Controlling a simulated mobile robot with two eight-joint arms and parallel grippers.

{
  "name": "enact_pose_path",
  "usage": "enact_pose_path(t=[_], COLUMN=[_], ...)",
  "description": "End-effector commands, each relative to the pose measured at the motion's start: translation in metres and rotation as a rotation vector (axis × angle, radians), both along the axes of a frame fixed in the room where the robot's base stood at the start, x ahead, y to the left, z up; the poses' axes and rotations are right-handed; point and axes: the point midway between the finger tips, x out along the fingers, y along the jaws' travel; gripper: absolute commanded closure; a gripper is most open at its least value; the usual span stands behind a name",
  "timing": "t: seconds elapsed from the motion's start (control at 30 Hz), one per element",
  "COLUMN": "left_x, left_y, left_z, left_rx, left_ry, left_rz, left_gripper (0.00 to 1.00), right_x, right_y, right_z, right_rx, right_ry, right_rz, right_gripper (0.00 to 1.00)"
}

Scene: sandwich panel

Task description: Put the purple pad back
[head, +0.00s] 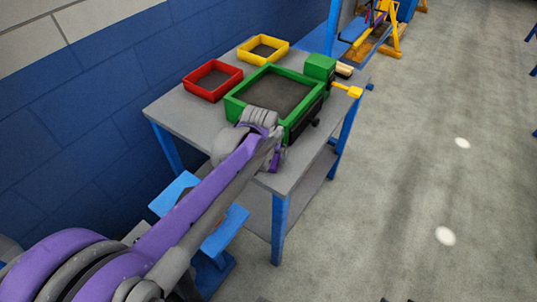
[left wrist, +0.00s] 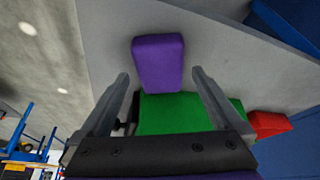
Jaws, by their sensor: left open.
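The purple pad (left wrist: 158,62) is a rounded block on the grey tabletop in the left wrist view, beside the green frame (left wrist: 175,113). My left gripper (left wrist: 160,77) is open, its fingers spread on either side of the pad's near end in the picture. I see no contact with the pad. In the head view my left arm reaches to the table's front edge and hides most of the gripper and the pad. The green frame (head: 235,106) there has a dark grey inside. My right gripper is not in view.
A red tray (head: 203,93) and a yellow tray (head: 253,58) stand behind the green frame on the grey table (head: 170,112). A green block (head: 320,67) and a yellow handle (head: 347,90) are at its right. A blue wall runs along the left. Open floor lies to the right.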

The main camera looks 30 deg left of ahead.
Motion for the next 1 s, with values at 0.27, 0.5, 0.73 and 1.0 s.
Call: enact_pose_path(t=[0.27,0.5,0.73,1.0], left_x=[-0.023,-0.033,-0.089,-0.190], left_y=[-0.007,-0.011,-0.044,-0.089], left_z=[0.058,0.082,0.059,-0.008], left_rx=[0.000,0.000,0.000,0.004], left_ry=[0.000,0.000,-0.008,-0.027], left_rz=[0.000,-0.001,-0.095,-0.271], left_gripper=[0.00,0.00,0.00,0.00], right_x=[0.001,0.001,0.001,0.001], right_y=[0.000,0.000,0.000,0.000], right_z=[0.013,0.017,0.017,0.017], right_rx=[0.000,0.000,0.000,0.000], right_ry=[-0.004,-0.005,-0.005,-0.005], right_rz=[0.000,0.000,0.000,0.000], right_gripper=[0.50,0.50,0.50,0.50])
